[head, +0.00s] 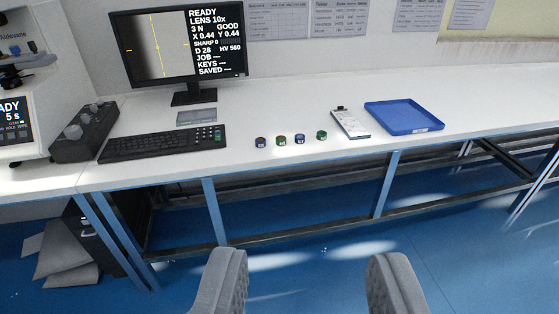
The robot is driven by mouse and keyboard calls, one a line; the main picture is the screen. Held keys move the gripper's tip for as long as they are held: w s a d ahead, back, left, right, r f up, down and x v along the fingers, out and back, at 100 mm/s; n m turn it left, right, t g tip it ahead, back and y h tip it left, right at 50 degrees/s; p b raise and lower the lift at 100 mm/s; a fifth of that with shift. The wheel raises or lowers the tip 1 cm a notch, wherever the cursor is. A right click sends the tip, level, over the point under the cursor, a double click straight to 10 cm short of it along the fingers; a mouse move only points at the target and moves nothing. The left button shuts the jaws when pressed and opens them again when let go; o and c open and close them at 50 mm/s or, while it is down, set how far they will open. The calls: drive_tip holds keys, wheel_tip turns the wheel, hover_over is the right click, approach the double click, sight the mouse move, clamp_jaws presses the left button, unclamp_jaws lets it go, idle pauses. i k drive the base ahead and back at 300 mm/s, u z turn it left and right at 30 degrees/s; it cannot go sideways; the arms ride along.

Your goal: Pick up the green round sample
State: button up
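A small round sample with a green rim (321,135) stands on the white bench at the right end of a short row of samples. Another sample, also greenish (281,140), is second from the left in the row, with its colour hard to make out at this size. My gripper (306,256) is open and empty, its two grey padded fingers wide apart at the bottom of the head view. It is apart from the samples, which appear above the gap between the fingers, beyond the bench's front edge.
A phone-like white device or clipboard (350,123) and a blue tray (404,118) lie to the right. A keyboard (162,143) and monitor (178,47) are left. Blue legs support the bench (300,100).

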sight(281, 141)
drive_tip(key=u, duration=0.1)
drive_tip(key=k, duration=0.35)
drive_tip(key=z, duration=0.7)
drive_tip(key=i, duration=1.3)
drive_tip(key=u, duration=0.4)
drive_tip(key=i, duration=0.9)
drive_tip(key=u, duration=0.7)
